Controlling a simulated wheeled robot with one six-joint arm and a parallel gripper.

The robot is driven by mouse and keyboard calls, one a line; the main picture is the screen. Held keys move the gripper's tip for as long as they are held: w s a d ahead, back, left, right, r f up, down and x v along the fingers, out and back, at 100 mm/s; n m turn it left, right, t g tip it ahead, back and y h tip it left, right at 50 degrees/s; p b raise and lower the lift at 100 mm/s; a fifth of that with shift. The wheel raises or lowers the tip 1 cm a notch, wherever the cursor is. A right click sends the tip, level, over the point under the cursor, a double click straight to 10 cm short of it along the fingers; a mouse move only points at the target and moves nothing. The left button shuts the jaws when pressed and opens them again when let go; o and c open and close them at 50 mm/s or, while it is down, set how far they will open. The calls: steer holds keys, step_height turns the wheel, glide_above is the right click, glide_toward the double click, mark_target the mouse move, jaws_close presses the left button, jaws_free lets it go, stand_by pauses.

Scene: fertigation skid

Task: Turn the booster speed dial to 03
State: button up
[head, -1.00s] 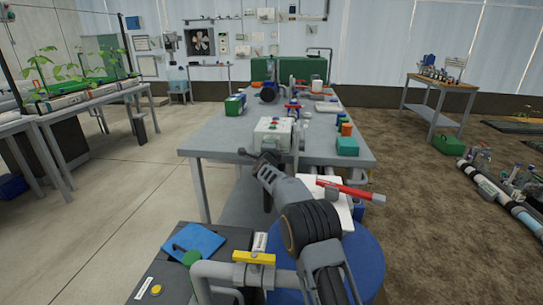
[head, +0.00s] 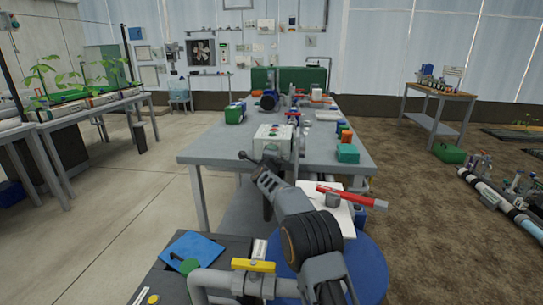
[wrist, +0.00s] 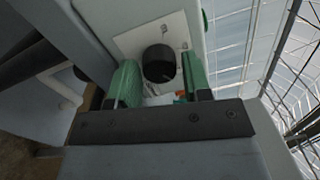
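A round black dial (wrist: 158,63) sits on a pale plate (wrist: 132,40) on a light box in the wrist view. Small marks are printed on the plate, too small to read as numbers. My gripper (wrist: 160,80) has two green fingers spread apart, one left and one right of the dial, with a gap to each side. I cannot tell whether the fingertips reach the dial's depth.
A red-handled valve (head: 345,195) and a yellow-handled valve (head: 253,265) are near my arm. The floor to the left is open.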

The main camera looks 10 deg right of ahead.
steer(key=shift+o, duration=1.2)
steer(key=shift+a, duration=0.1)
steer(key=v, duration=1.3)
steer(key=shift+s, duration=0.4)
steer(key=shift+r, duration=0.1)
